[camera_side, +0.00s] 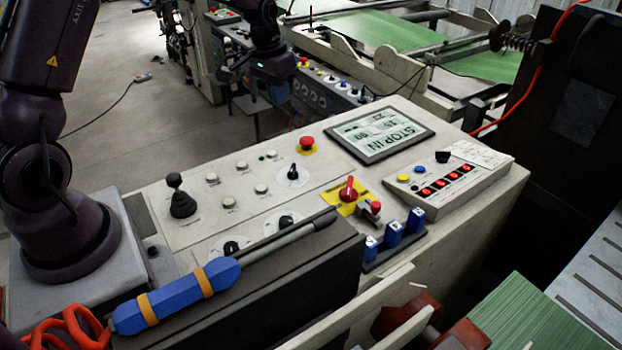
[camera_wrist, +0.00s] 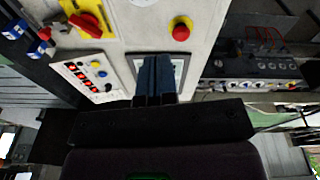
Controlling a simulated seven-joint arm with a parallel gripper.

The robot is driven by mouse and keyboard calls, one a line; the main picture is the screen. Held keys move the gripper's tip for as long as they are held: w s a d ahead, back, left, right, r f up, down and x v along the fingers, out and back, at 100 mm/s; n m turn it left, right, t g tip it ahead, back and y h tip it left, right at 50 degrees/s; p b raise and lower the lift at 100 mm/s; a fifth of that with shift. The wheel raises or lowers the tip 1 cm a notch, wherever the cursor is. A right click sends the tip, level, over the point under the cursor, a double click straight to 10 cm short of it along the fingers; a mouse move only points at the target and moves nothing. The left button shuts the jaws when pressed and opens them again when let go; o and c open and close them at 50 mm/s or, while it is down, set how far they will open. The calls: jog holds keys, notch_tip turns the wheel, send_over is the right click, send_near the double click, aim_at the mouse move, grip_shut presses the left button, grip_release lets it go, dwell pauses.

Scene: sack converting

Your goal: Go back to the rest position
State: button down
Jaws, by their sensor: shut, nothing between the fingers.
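My gripper (camera_wrist: 156,62) shows in the wrist view as dark blue fingers, together and empty. In the side view my wrist, with a small green light, hangs at the top centre beyond the far edge of the control console (camera_side: 130,192). The fingers are small and dark there. In the wrist view the fingers cover part of the console's display screen (camera_wrist: 180,70). That screen (camera_side: 380,133) shows whole in the side view and reads "STOP IN" upside down. The gripper appears apart from the console.
The console bears a red mushroom button (camera_side: 306,142), a black joystick (camera_side: 181,197), a red rotary switch on yellow (camera_side: 347,190) and a button box (camera_side: 440,185). A blue-handled tool (camera_side: 176,295) lies in front. Machinery with green sheet (camera_side: 380,38) stands behind. Floor at left is open.

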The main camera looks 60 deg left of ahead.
jog(key=s+d+r+m+t, duration=0.1)
jog(key=s+d+r+t, duration=0.1)
jog(key=s+d+r, duration=0.6)
jog(key=s+d+r+t, duration=0.2)
jog(key=s+d+r, duration=0.6)
jog(key=s, duration=0.7)
jog(key=shift+d+r+m, duration=0.3)
jog(key=shift+r+m, duration=0.1)
jog(key=shift+r, duration=0.1)
